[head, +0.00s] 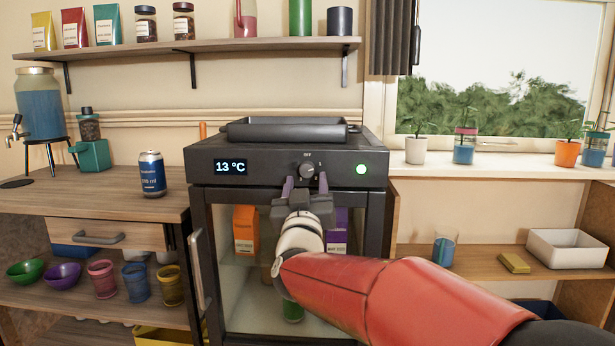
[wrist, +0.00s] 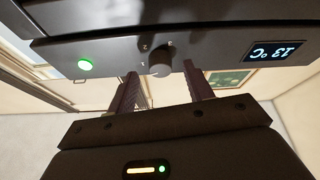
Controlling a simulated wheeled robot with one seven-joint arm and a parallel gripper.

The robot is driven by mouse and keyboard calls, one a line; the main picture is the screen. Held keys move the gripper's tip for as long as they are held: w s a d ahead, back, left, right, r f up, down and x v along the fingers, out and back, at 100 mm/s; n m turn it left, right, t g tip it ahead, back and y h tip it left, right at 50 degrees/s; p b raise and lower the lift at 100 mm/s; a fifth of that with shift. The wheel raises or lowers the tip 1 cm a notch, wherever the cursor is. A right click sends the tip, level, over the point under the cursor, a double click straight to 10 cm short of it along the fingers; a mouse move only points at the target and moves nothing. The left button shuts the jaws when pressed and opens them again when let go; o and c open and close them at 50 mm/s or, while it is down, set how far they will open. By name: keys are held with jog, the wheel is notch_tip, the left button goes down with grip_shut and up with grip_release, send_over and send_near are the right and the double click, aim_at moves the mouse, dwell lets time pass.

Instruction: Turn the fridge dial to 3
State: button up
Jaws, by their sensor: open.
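The dark fridge (head: 228,195) stands in the middle of the head view. Its round grey dial (head: 307,170) is on the front control panel, below a small "OFF" label. The display (head: 231,167) reads 13 °C. My gripper (head: 306,181) is open, with its purple fingers just below and in front of the dial. In the wrist view, which is upside down, the dial (wrist: 160,68) shows between the two fingertips of my gripper (wrist: 160,79), with a gap on each side.
A green light (head: 361,169) glows right of the dial. A black tray (head: 290,131) sits on top of the fridge. A blue can (head: 152,173) stands on the wooden counter (head: 95,203) to the left. The fridge's glass door has a vertical handle (head: 199,270) on its left.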

aim_at(307, 170)
jog(key=shift+x, duration=1.2)
jog(key=c, duration=1)
jog(key=shift+o, duration=0.2)
